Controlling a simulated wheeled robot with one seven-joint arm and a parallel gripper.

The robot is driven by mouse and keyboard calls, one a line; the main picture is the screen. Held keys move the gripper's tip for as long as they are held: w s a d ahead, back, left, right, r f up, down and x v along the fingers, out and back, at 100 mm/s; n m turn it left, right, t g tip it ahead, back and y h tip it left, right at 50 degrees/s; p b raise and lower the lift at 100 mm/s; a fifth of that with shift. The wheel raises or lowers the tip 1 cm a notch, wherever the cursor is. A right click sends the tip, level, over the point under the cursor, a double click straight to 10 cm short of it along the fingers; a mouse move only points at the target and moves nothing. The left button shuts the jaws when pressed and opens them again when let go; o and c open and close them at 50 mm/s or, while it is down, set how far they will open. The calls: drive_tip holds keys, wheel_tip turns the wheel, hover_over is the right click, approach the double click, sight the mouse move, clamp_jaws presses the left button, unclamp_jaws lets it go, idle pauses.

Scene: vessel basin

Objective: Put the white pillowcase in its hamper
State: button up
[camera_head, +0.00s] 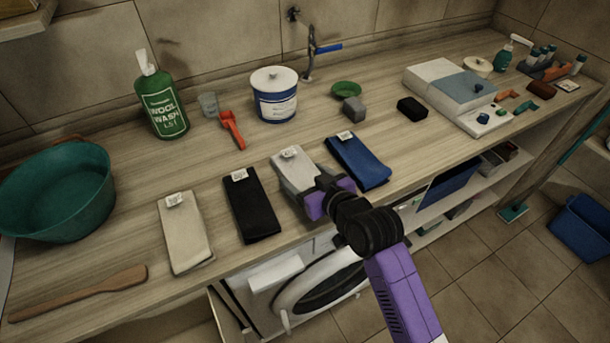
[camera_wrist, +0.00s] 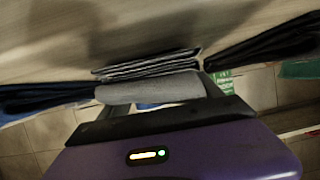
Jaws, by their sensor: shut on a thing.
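Folded cloths with paper tags lie in a row on the counter. An off-white cloth (camera_head: 187,235) is at the left, the palest and warmest in tone, and looks like the white pillowcase. A black cloth (camera_head: 252,207), a light grey cloth (camera_head: 291,166) and a blue cloth (camera_head: 358,162) follow to the right. My gripper (camera_head: 318,192) is at the front end of the light grey cloth and shut on it. In the wrist view the grey cloth (camera_wrist: 150,90) sits between the fingers, at the counter top. No hamper can be made out clearly.
A teal basin (camera_head: 58,190) and wooden paddle (camera_head: 80,293) are at the left. A green wool wash bottle (camera_head: 160,100), white-and-blue tub (camera_head: 275,95) and tap (camera_head: 310,50) stand behind. A washing machine (camera_head: 320,283) is below the counter; a blue bin (camera_head: 582,228) stands on the floor right.

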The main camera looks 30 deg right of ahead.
drive_tip(key=shift+f, duration=0.25)
drive_tip(key=o, duration=1.6)
drive_tip(key=shift+o, duration=0.2)
drive_tip(key=shift+b, duration=0.3)
